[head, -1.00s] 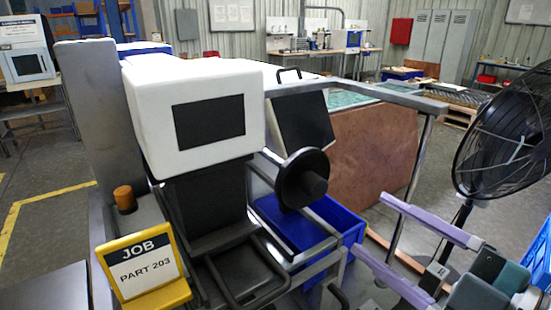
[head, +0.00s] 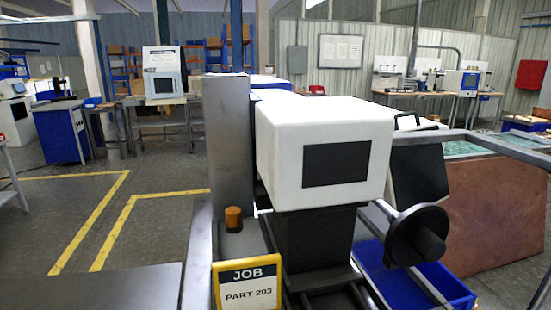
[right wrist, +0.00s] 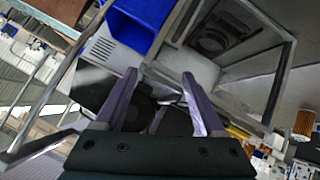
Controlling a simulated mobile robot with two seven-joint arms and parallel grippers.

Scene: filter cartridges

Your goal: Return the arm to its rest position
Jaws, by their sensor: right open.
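My right gripper (right wrist: 160,78) shows only in the right wrist view. Its two purple fingers stand apart with nothing between them. My right arm and gripper are out of the head view now. My left gripper is in neither view.
The head view shows a white machine head (head: 325,150), a black handwheel (head: 418,235), a yellow JOB sign (head: 248,287) and a blue bin (head: 400,280). The right wrist view shows a blue bin (right wrist: 145,20) and an orange ribbed cylinder (right wrist: 303,123). Floor with yellow lines (head: 120,220) is open at left.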

